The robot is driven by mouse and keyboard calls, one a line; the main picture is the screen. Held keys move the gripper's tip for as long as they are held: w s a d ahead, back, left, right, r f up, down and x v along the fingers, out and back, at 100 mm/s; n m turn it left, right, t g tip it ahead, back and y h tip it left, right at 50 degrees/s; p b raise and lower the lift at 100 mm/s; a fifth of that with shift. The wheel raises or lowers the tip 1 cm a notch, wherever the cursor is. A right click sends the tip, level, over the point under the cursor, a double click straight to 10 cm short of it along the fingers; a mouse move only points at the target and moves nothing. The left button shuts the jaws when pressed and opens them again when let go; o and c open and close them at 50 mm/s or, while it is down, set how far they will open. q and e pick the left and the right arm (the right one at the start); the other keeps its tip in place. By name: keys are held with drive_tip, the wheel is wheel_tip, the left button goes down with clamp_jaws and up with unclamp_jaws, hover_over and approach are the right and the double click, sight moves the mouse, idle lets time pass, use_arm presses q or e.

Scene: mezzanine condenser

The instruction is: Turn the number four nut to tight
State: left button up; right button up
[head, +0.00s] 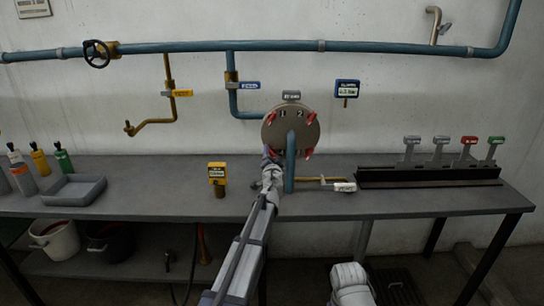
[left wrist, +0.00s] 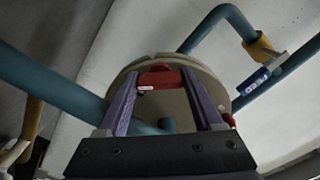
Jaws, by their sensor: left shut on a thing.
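The round grey-brown condenser cover (head: 292,122) stands behind the bench, with numerals 1 and 2 on its upper part. Red nuts show at its upper left (head: 271,118), upper right (head: 311,117) and lower right (head: 308,153). I cannot read that nut's number. My right gripper is not in view.
A blue vertical pipe (head: 291,165) rises in front of the cover, close to my left gripper. A dark rack with several coloured tags (head: 430,178) is at right. A grey tray (head: 75,190) lies far left.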

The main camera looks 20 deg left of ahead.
use_arm(q)
drive_tip(key=m, duration=1)
drive_tip(key=shift+m, duration=2.3)
drive_tip(key=o, duration=1.4)
drive_tip(key=shift+c, duration=0.2)
drive_tip(key=v, duration=0.7)
drive_tip(key=shift+s, duration=0.4)
drive_tip(key=shift+d, duration=0.15)
